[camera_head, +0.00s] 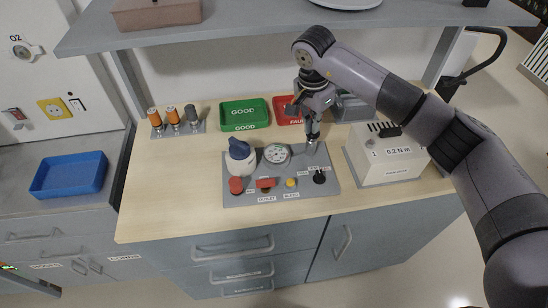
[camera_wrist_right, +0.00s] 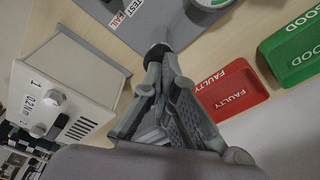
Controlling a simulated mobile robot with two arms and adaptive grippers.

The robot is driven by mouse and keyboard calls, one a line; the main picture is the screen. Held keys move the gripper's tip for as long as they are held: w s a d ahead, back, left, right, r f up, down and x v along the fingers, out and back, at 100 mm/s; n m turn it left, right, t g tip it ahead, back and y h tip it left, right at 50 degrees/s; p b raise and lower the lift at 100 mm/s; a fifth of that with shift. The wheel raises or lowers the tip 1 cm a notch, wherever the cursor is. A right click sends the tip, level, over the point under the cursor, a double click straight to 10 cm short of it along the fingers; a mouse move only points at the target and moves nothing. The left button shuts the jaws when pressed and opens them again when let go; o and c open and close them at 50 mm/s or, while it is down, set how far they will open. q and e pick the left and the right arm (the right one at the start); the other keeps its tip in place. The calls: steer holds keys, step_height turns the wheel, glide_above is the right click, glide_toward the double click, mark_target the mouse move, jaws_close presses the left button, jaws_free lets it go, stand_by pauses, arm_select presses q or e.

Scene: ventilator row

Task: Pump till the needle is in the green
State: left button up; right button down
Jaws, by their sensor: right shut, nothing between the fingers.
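A grey test panel (camera_head: 240,198) lies on the wooden bench. It carries a dark blue bulb (camera_head: 239,149) on a white body, a round gauge (camera_head: 277,154), a red knob (camera_head: 236,185), a red outlet valve (camera_head: 266,183), a yellow bleed button (camera_head: 291,183) and a black knob (camera_head: 319,177). The gauge's needle is too small to read; only its edge shows in the right wrist view (camera_wrist_right: 212,3). My left gripper is out of view.
A green GOOD tray (camera_head: 245,113) and a red FAULTY tray (camera_head: 287,109) stand behind the panel. A white 0.2 N m box (camera_head: 390,160) stands to its right. Orange-topped parts (camera_head: 172,115) are at back left. A shelf (camera_head: 220,30) overhangs the bench. The front bench strip is clear.

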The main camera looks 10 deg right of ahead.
steer(key=shift+f+b, duration=0.35)
steer(key=shift+f, duration=0.3)
steer(key=shift+r+p, duration=0.8)
steer(key=shift+r, duration=0.7)
steer(key=shift+f, duration=0.15)
steer(key=shift+f+b, duration=1.25)
steer(key=shift+r+p, duration=0.75)
steer(key=shift+r, duration=0.65)
steer(key=shift+f, duration=0.1)
